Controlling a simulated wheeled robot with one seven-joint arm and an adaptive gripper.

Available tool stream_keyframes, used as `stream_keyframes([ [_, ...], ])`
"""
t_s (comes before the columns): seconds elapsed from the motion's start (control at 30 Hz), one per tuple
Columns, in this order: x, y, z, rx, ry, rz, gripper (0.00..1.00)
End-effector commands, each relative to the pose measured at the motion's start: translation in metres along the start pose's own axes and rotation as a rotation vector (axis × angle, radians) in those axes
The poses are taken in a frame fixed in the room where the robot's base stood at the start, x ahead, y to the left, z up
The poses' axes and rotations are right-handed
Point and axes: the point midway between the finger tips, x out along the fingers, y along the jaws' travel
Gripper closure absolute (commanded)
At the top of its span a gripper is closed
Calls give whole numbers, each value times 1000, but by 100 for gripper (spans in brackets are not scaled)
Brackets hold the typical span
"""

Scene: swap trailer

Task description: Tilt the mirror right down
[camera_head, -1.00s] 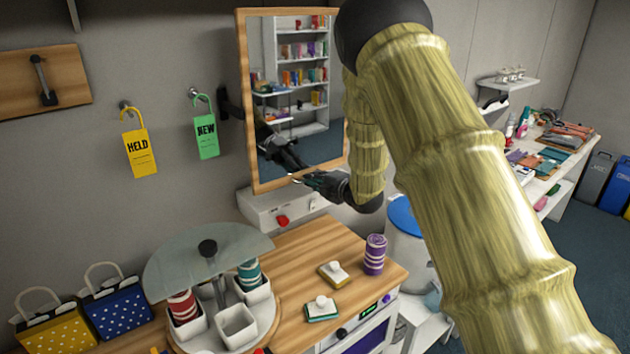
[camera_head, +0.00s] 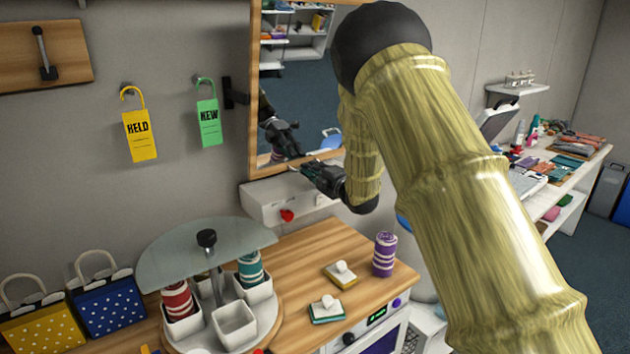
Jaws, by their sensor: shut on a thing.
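The mirror (camera_head: 300,85) has a wooden frame and hangs on the wall at the upper middle of the head view. My arm hides much of its right side. Its glass shows blue floor, the foot of a shelf and a reflection of my gripper. My gripper (camera_head: 308,170) is at the lower edge of the mirror's frame, shut on that edge as far as I can see. The exact contact of the fingertips is small and partly hidden.
A white wall box with a red knob (camera_head: 287,215) is just below the mirror. A wooden counter (camera_head: 310,250) holds a glass-topped carousel (camera_head: 207,255), a purple striped roll (camera_head: 384,254) and two knobbed blocks. Yellow (camera_head: 139,136) and green (camera_head: 209,122) tags hang to the left.

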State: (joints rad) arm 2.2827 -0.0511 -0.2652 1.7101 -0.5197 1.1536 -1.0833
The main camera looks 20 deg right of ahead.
Motion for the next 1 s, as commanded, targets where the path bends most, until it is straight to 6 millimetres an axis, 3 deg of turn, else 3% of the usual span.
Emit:
stream_keyframes([
  [0.33,17,-3,0,0,-1,72,100],
  [0.77,20,2,0,0,-1,85,100],
  [0.8,20,2,0,0,-1,85,87],
  [0.9,20,2,0,0,0,84,69],
  [1.0,19,1,0,0,0,84,69],
])
